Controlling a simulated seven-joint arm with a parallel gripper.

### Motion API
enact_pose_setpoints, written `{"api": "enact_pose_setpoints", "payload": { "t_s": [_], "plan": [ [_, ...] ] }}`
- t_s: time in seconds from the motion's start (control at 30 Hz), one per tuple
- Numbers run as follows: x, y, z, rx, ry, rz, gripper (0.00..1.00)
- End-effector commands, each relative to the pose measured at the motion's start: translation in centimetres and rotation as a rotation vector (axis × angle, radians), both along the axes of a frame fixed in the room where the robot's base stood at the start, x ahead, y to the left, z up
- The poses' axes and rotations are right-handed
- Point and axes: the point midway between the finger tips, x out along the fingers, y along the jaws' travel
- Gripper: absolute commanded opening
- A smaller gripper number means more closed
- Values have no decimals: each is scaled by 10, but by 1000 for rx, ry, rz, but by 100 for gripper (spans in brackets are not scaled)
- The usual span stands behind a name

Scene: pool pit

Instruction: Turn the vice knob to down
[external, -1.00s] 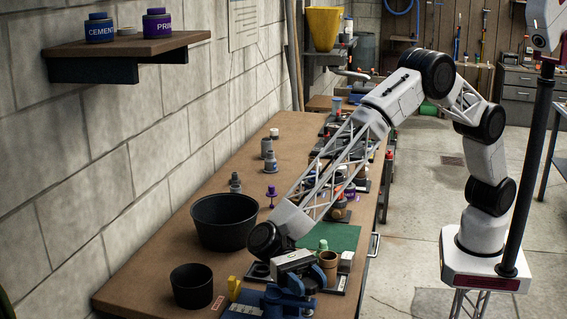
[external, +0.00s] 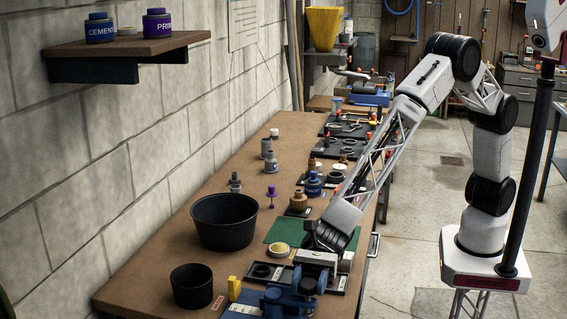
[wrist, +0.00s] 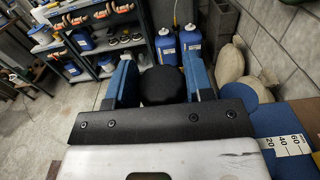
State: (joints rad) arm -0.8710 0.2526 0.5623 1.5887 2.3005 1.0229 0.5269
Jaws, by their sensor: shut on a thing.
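The blue vice (external: 272,300) stands at the near end of the bench, at the bottom of the external view. My gripper (external: 308,286) is over its right side, pointing down toward the near edge. In the wrist view my gripper (wrist: 161,88) has its two blue fingers on either side of a round black knob (wrist: 163,86). The fingers are shut on this knob. The knob's far side and its shaft are hidden. In the external view the knob is hard to make out among the blue parts. A ruler plate (wrist: 287,147) marked 20, 40, 60 lies on the blue base.
A small black pot (external: 191,287) and a larger black tub (external: 224,224) stand left of the vice. A yellow piece (external: 234,288) is beside the vice. A green mat (external: 283,229) and black trays with fittings lie behind. A concrete wall runs along the left.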

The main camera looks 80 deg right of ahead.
Motion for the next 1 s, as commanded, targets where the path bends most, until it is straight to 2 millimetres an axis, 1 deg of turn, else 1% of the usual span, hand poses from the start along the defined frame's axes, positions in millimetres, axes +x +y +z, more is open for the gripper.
{"api": "enact_pose_setpoints", "payload": {
  "t_s": [0.03, 0.1, 0.5, 0.73, 1.0],
  "plan": [
    [-1, 1, 4, 4, -1, -29, 24],
    [-1, 1, 4, 5, -2, -75, 24],
    [-1, 1, 5, 6, -3, -298, 24],
    [0, 1, 6, 8, -4, -372, 24],
    [0, 1, 6, 8, -5, -398, 24]
  ]
}}
